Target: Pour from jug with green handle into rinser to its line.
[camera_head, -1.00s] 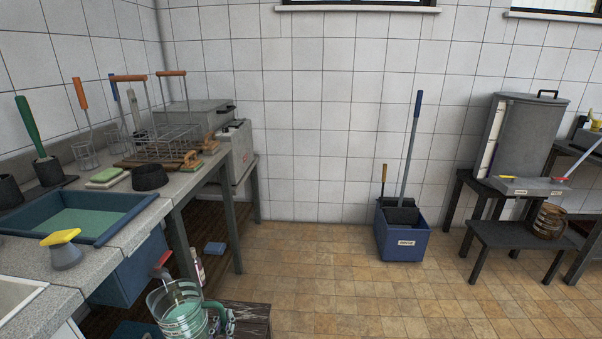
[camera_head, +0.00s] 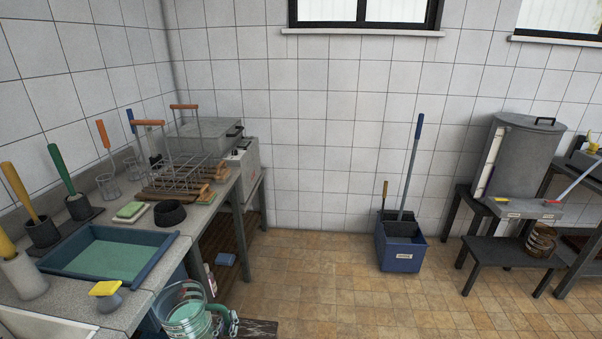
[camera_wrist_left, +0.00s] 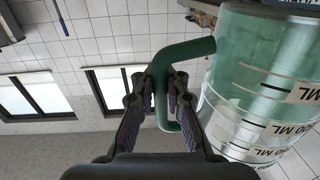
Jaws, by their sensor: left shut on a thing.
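The clear jug (camera_head: 186,309) with a green handle (camera_head: 222,309) is at the bottom of the head view, in front of the counter's edge. It holds greenish liquid and looks roughly upright. My left gripper (camera_head: 233,322) is at the handle on the jug's right side. In the left wrist view, its two fingers (camera_wrist_left: 160,95) are shut on the green handle (camera_wrist_left: 186,52), and the jug's wall (camera_wrist_left: 262,85) with black ML marks fills the right side. My right gripper is not in view. I cannot tell for sure which vessel is the rinser; labels in the head view are too small to read.
A blue basin (camera_head: 68,272) with greenish liquid sits in the left counter (camera_head: 150,265), near a yellow-topped grey vessel (camera_head: 107,296). A labelled blue bin (camera_head: 403,258) stands on the tiled floor. Dark benches (camera_head: 497,251) stand right. The middle floor is clear.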

